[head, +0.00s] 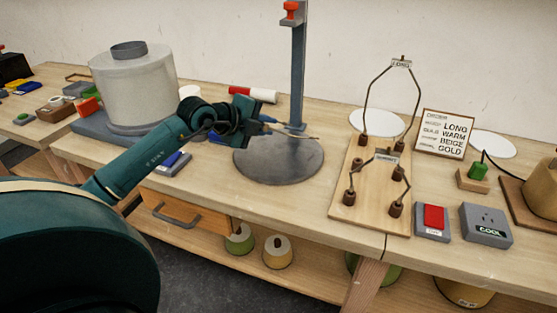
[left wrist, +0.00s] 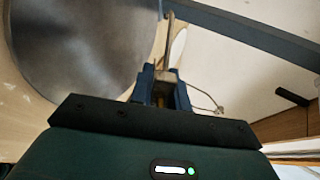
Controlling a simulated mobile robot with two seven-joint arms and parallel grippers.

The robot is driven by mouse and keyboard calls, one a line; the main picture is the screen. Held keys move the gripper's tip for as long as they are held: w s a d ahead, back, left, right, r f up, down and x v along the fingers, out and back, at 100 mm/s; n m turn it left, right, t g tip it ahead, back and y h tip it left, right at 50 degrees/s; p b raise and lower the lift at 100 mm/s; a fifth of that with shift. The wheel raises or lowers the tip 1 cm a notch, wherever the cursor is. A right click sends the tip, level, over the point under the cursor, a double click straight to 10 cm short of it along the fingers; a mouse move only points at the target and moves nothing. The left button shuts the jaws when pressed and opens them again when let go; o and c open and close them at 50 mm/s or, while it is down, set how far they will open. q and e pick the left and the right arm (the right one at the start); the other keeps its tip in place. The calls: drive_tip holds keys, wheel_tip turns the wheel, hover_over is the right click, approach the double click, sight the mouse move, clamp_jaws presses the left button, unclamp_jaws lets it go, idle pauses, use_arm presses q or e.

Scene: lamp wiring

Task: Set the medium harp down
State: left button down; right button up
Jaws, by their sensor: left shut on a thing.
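My left gripper (head: 268,125) is shut on the medium harp (head: 296,135), a thin metal wire frame seen nearly edge-on above the round grey plate. In the left wrist view the harp (left wrist: 171,35) rises from between the blue fingertips (left wrist: 166,88), with a thin wire part out to the right. Its label cannot be read. The wooden harp rack (head: 375,215) stands to the right with dark brown pegs. A tall harp labelled LONG (head: 369,95) stands at its back and a smaller harp (head: 362,170) at its front. My right gripper is not in view.
The round grey plate (head: 275,168) has a blue-grey upright post (head: 298,70) at its back. A red-button box (head: 433,220) and a COOL box (head: 485,226) are near the front edge. A large grey drum (head: 133,90) stands left.

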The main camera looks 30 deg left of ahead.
use_arm(q)
drive_tip(key=shift+f, duration=0.75)
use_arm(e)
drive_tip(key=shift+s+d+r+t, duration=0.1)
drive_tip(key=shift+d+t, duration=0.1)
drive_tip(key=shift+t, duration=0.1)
use_arm(q)
drive_tip(key=c, duration=1.5)
unclamp_jaws()
